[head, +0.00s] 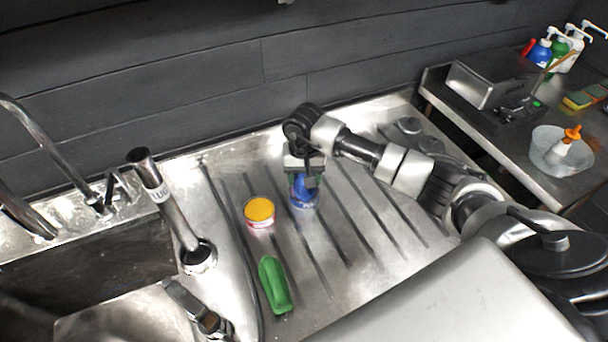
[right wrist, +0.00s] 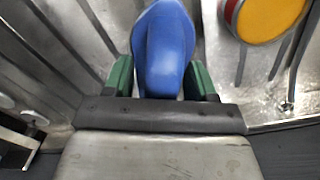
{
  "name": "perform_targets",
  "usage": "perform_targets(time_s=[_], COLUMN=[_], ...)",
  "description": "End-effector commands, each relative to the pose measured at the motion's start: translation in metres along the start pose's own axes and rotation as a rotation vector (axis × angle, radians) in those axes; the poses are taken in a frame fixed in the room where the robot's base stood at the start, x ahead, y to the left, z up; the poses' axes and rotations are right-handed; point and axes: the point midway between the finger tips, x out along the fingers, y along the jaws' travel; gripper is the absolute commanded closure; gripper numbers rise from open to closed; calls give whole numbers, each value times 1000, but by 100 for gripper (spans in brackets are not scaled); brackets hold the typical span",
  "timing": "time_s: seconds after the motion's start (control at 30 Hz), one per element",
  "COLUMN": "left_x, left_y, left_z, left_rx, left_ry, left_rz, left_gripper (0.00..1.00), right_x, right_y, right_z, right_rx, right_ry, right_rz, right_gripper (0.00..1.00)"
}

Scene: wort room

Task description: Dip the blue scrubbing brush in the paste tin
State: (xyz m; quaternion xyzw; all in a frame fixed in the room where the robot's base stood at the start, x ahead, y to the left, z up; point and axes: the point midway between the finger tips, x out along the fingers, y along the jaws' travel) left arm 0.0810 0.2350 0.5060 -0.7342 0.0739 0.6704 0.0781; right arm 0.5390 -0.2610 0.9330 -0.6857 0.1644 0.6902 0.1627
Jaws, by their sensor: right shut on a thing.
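My right gripper (head: 305,172) is over the draining board and shut on the blue scrubbing brush (head: 304,194). In the right wrist view the brush (right wrist: 163,48) sits between the two green finger pads (right wrist: 160,82). The brush is at or just above the steel board; I cannot tell whether it touches. Its underside is hidden. The paste tin (head: 259,221), round with a yellow top, stands upright just left of the brush in the head view, apart from it. The tin (right wrist: 265,14) also shows at the upper right of the right wrist view. My left gripper is not seen.
A green object (head: 273,285) lies on the ribbed draining board (head: 350,255), nearer me than the tin. An upright metal pipe (head: 170,205) and taps stand at the left by the sink. A side counter at the right holds a metal box (head: 490,82), a bowl (head: 548,160) and several bottles.

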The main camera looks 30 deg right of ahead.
Motion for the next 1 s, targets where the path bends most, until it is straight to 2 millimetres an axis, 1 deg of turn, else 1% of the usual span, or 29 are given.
perform_targets(time_s=[0.03, 0.6, 0.73, 1.0], left_x=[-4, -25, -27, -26], left_y=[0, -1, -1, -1], left_z=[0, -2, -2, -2], left_rx=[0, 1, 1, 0], left_ry=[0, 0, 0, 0], left_rz=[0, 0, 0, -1], left_gripper=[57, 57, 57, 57], right_x=[-8, -55, -60, -60], right_y=[0, 0, 0, 0], right_z=[-1, -2, -2, -2], right_rx=[1, 2, 1, 1], right_ry=[4, 8, 7, 7], right_rz=[-1, -3, -4, -4], right_gripper=[62, 62, 62, 62])
